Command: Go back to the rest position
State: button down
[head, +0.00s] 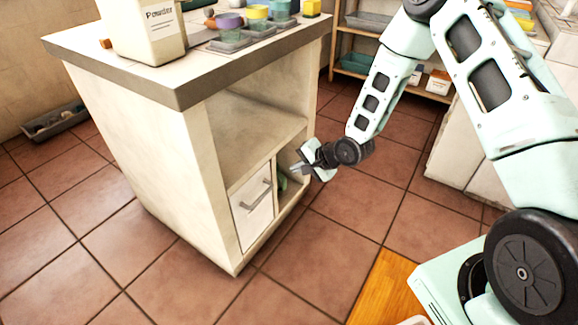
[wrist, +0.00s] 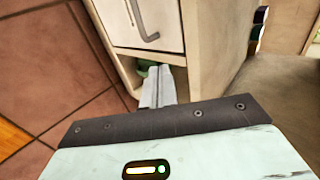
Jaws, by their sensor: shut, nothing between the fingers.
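My gripper (head: 297,166) is in front of the lower part of the white cabinet (head: 150,165) in the head view, at its open right-hand compartment. In the wrist view my gripper (wrist: 158,84) has its fingers together, with nothing held between them. The fingertips point at an opening beside the drawer with a grey handle (head: 255,197). The drawer front (wrist: 150,28) is just beyond the fingers in the wrist view. A green thing (head: 282,182) sits inside the opening, partly hidden, and also shows in the wrist view (wrist: 146,66).
A powder container (head: 152,35), a grey tray (head: 230,42) and colored pots (head: 257,14) stand on the cabinet's top. A shelf (head: 395,88) stands at the back. Tiled floor (head: 335,225) lies clear right of the cabinet. A grey bin (head: 55,122) is at far left.

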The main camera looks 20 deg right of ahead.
jog(key=s+a+r+n+g+h, duration=0.1)
jog(key=s+a+r+n+g, duration=0.1)
jog(key=s+a+r+n, duration=0.4)
jog(key=s+a+r+n+g+h, duration=0.2)
jog(key=s+a+r+n, duration=0.15)
jog(key=s+r, duration=0.55)
jog(key=s+r+n+g+h, duration=0.15)
jog(key=s+r+n, duration=0.35)
jog(key=s, duration=0.5)
jog(key=s+r+n+g+h, duration=0.15)
jog(key=s+r+n, duration=0.3)
jog(key=s, duration=0.55)
notch_tip(320, 180, up, 30)
jog(key=y+p, duration=0.1)
jog(key=p, duration=2.9)
jog(key=shift+w+a+r+m+g+p, duration=0.15)
jog(key=shift+w+a+m+g+p, duration=0.05)
jog(key=shift+w+m+g+p, duration=0.15)
